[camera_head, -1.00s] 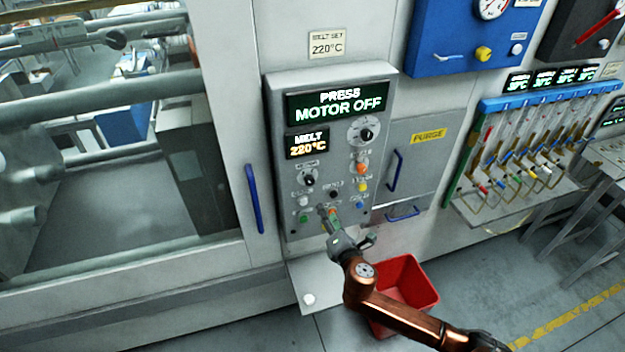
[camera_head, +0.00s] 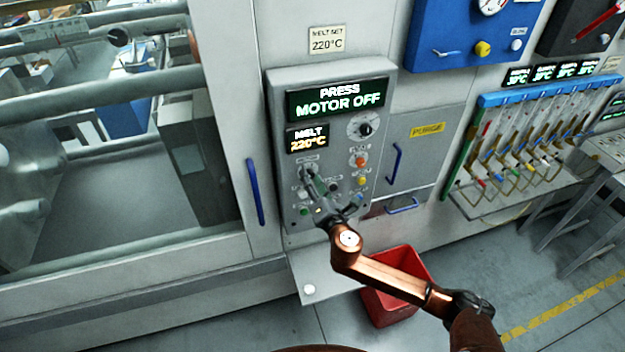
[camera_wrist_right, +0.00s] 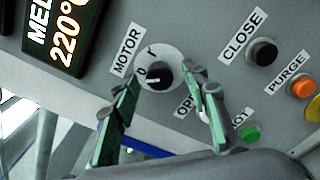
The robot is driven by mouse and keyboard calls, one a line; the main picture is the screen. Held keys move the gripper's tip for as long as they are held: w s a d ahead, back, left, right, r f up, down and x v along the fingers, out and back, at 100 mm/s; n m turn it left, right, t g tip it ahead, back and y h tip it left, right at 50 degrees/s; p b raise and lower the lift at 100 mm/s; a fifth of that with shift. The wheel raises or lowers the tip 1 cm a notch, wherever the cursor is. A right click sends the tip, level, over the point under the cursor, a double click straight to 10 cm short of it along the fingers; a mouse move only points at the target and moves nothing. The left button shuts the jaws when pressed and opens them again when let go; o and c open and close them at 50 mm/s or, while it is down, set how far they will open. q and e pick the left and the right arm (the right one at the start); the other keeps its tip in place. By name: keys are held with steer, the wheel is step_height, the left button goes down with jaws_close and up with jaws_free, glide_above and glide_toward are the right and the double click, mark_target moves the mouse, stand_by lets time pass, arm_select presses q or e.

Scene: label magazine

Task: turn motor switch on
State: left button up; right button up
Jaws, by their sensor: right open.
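The motor switch (camera_wrist_right: 158,76) is a black rotary knob on a white dial under the label MOTOR in the right wrist view. In the head view the switch (camera_head: 308,170) sits at the left of the grey control panel (camera_head: 283,215), partly covered by my gripper. The panel display (camera_head: 338,101) reads PRESS MOTOR OFF. My right gripper (camera_wrist_right: 165,92) is open and empty, its two green-padded fingers on either side of the knob in the picture. I cannot tell whether they touch it. In the head view my right gripper (camera_head: 309,176) is at the panel. My left gripper is not in view.
A black CLOSE button (camera_wrist_right: 262,52), an orange PURGE button (camera_wrist_right: 302,87) and a green button (camera_wrist_right: 250,132) are near the switch. A red bin (camera_head: 385,305) stands on the floor below. A blue door handle (camera_head: 255,193) is left of the panel.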

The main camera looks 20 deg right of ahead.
jaws_close()
stand_by(0.5)
steer(key=shift+f+m+b, duration=0.1)
steer(key=shift+m+b, duration=0.9)
steer(key=shift+m, duration=6.1)
